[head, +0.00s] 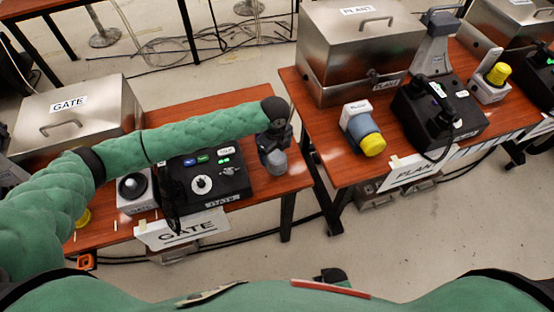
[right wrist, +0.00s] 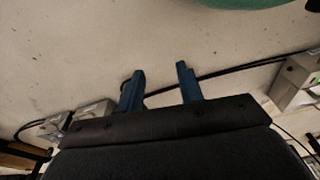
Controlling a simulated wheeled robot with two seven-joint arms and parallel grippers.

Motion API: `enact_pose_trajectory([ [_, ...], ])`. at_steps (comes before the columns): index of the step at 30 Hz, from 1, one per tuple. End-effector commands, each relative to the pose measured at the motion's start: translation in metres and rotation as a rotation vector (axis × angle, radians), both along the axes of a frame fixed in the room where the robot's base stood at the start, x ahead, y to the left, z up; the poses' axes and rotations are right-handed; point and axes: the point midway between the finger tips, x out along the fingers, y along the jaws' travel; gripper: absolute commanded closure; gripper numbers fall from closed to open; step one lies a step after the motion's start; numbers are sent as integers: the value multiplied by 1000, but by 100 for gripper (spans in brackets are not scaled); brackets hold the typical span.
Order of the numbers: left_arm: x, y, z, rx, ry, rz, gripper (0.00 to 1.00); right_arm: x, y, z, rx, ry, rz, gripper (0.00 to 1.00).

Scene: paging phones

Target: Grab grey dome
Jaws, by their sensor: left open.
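A grey dome (head: 276,164) caps a blue-grey rounded unit at the right end of the left table, in the head view. My left arm reaches across that table from the left. My left gripper (head: 276,140) is at this unit, just over it, with open jaws; the fingertips are hard to make out and I cannot tell whether they touch it. The wrist hides part of the unit. My right gripper (right wrist: 160,85) shows in the right wrist view with its two blue fingers apart and nothing between them, above bare floor.
The right table holds a PLANT case (head: 355,50), a yellow-domed unit (head: 372,144) and a black telephone (head: 437,110). Cables cross the floor.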

Motion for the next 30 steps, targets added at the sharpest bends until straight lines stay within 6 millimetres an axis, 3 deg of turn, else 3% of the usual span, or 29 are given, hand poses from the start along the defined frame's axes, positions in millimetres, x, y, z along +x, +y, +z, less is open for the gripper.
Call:
enact_pose_trajectory([
  [3, -1, -1, -5, 0, 1, 0, 15, -7, -3, -8, -4, 3, 2, 64],
  [7, -2, -2, -14, 0, 1, 0, 15, 0, -7, -20, -8, -15, 5, 64],
  [18, -4, -3, -49, 1, 1, 1, 15, -19, -21, -55, -19, -36, 14, 64],
  [28, -3, -3, -55, 0, -1, 0, 15, -21, -23, -60, -20, -40, 14, 64],
  [30, -3, -3, -55, 0, -1, 0, 25, -21, -23, -60, -20, -40, 14, 64],
])
